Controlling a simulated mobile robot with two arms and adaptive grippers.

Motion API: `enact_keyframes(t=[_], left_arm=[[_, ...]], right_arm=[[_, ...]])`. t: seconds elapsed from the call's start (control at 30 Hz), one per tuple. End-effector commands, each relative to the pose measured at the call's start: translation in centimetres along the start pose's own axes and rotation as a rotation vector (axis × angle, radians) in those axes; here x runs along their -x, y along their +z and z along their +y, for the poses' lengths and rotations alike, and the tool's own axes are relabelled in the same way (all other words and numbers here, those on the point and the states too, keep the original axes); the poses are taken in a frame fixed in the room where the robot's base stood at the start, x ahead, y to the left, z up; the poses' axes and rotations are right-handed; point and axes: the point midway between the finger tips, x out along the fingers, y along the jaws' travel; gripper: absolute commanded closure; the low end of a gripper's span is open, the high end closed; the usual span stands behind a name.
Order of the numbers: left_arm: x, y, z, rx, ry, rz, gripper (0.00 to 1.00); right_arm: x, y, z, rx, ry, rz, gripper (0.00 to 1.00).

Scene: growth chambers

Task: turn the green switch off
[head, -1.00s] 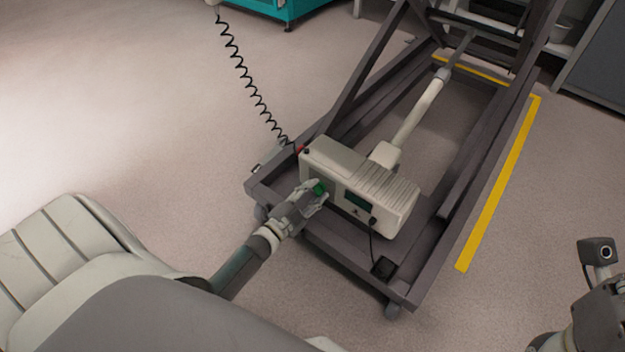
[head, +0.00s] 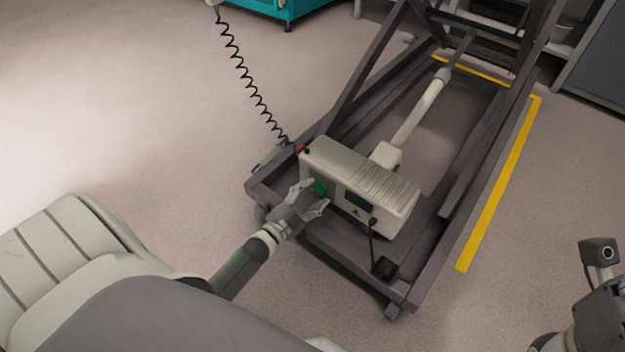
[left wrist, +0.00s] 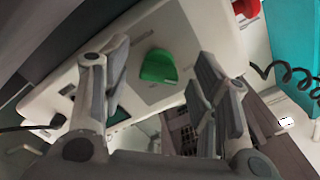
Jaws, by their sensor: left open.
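The green switch (head: 319,188) sits on the near left end of a pale control box (head: 362,178). My left gripper (head: 308,198) is open right in front of it, with a finger to either side in the picture. In the left wrist view the green switch (left wrist: 158,66) shows between the two spread fingers of my left gripper (left wrist: 160,80), a little beyond them. The fingers look apart from it. At the right edge of the head view, part of my right arm shows; its fingertips are out of view.
The box is mounted on a dark metal lift frame (head: 352,262). A red knob (left wrist: 246,7) is on the box near a coiled black cable (head: 250,82). A black cord (head: 371,246) hangs in front of the box. Open floor lies left of the frame.

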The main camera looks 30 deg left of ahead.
Motion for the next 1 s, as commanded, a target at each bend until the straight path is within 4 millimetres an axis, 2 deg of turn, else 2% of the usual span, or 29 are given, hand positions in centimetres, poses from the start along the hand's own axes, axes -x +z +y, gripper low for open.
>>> enact_keyframes(t=[0.4, 0.53, 0.7, 1.0], left_arm=[[7.9, 0.1, 0.1, 0.000, 0.003, -0.004, 0.45], [9.7, 0.1, 0.1, -0.001, 0.002, -0.004, 0.45], [11.0, 0.1, 0.0, 0.000, 0.001, -0.002, 0.45], [11.2, 0.1, 0.0, 0.000, 0.000, -0.002, 0.45]], right_arm=[[0.1, 0.1, 0.0, -0.001, 0.004, -0.003, 1.00], [0.1, 0.1, 0.0, -0.001, 0.004, -0.004, 1.00], [0.1, 0.1, 0.0, -0.001, 0.004, -0.004, 1.00], [0.1, 0.1, 0.0, -0.001, 0.004, -0.004, 1.00]])
